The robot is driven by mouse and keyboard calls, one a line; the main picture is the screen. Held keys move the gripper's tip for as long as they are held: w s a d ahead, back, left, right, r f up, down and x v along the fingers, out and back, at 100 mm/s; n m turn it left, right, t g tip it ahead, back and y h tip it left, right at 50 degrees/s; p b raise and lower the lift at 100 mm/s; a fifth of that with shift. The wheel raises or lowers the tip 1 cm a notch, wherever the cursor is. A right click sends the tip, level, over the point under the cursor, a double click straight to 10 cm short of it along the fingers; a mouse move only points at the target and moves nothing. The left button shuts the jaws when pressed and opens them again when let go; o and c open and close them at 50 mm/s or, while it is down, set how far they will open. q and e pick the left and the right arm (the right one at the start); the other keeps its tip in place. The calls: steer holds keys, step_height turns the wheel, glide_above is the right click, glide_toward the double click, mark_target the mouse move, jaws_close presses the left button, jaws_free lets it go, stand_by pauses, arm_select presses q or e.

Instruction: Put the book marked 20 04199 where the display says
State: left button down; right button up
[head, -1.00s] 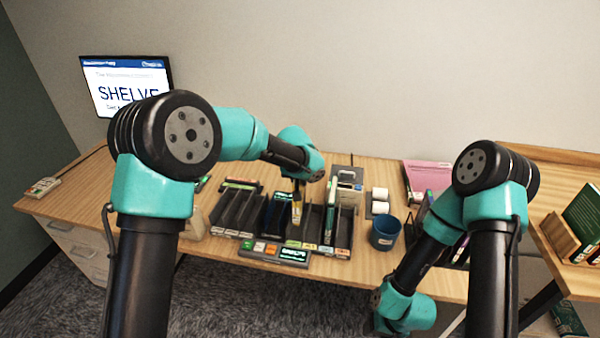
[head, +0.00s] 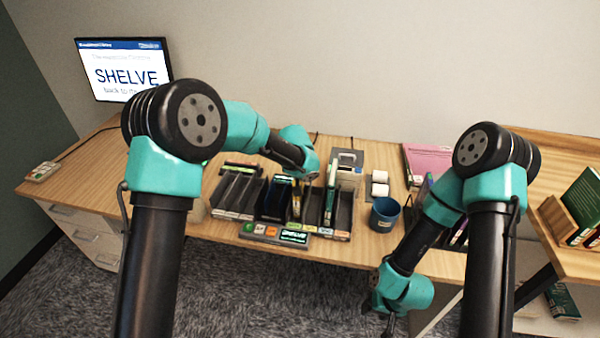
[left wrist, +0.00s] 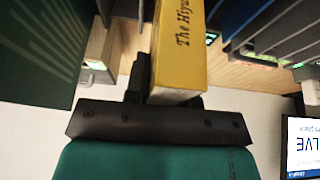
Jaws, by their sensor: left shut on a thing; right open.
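A yellow book (left wrist: 180,50) with black spine lettering starting "The Hiyu" is held in my left gripper (left wrist: 165,85), seen close in the left wrist view. In the head view the yellow book (head: 296,201) is upright below my left gripper (head: 298,179), at the black sorter slots (head: 271,207). I cannot read its number or tell whether it touches the slot. My right gripper (head: 388,326) hangs open and low, in front of the desk edge.
A lit panel (head: 274,235) with coloured buttons fronts the sorter. A wooden book holder (head: 560,222) with green books is at far right. The desk's left part is mostly clear.

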arm_select(q)
steer(key=shift+f, duration=0.6)
steer(key=c, duration=0.9)
jaws_free()
steer(key=shift+r, duration=0.1)
steer(key=v, duration=1.7)
steer(key=shift+r, duration=0.1)
